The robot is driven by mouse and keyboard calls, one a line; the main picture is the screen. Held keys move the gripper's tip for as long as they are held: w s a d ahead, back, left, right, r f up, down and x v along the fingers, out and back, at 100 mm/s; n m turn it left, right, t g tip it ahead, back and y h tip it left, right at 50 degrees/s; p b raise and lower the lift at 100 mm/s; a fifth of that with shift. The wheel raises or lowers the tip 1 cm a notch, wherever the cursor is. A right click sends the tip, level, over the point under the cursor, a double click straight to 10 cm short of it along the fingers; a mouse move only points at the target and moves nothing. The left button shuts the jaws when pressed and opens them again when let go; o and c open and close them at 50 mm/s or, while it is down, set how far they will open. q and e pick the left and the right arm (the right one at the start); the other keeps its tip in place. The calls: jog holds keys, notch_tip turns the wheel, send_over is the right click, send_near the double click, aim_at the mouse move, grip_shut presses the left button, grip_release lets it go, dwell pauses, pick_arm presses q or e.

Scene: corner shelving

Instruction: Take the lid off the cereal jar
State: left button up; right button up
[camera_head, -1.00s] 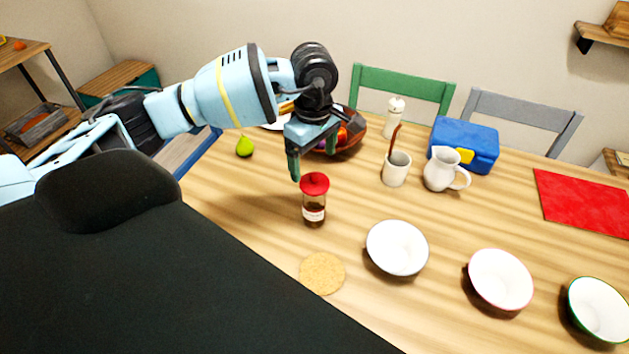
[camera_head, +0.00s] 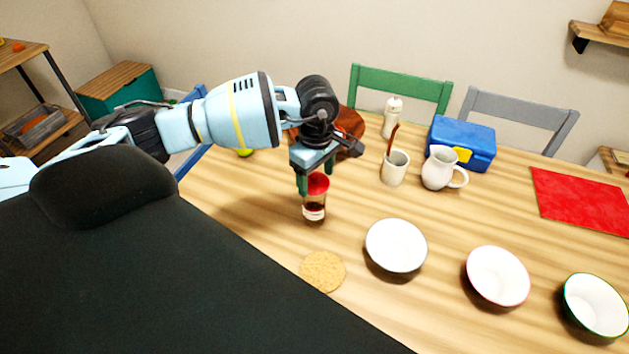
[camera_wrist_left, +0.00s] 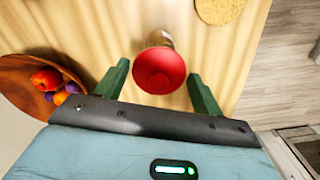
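The cereal jar (camera_head: 314,210) stands upright on the wooden table, a clear jar with dark contents and a pale label. Its red lid (camera_head: 318,184) is on top. In the left wrist view the lid (camera_wrist_left: 159,70) shows as a red disc between the two green fingers. My left gripper (camera_head: 316,182) is open, pointing down over the jar with a finger to each side of the lid. In the left wrist view the gripper (camera_wrist_left: 160,85) has gaps between both fingers and the lid. My right gripper is not in view.
A cork mat (camera_head: 322,271) lies in front of the jar. A white bowl (camera_head: 396,246) is to its right, with two more bowls beyond. A mug (camera_head: 395,169), a jug (camera_head: 440,170) and a blue box (camera_head: 463,142) stand behind. A fruit bowl (camera_wrist_left: 22,82) is close by.

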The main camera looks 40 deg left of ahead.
aim_at(316, 176)
pick_arm(q)
jog(key=c, duration=0.6)
jog(key=shift+r, duration=0.15)
jog(key=shift+r, duration=0.45)
notch_tip(316, 176, up, 2)
jog(key=shift+r, duration=0.15)
jog(key=s+d, duration=0.3)
jog(key=s, duration=0.1)
jog(key=s+d+r, duration=0.1)
jog(key=s+d, duration=0.3)
jog(key=s+d+b, duration=0.1)
jog(key=s+d, duration=0.2)
jog(key=s, duration=0.1)
jog(key=shift+s+d+r, duration=0.15)
jog(key=shift+r, duration=0.15)
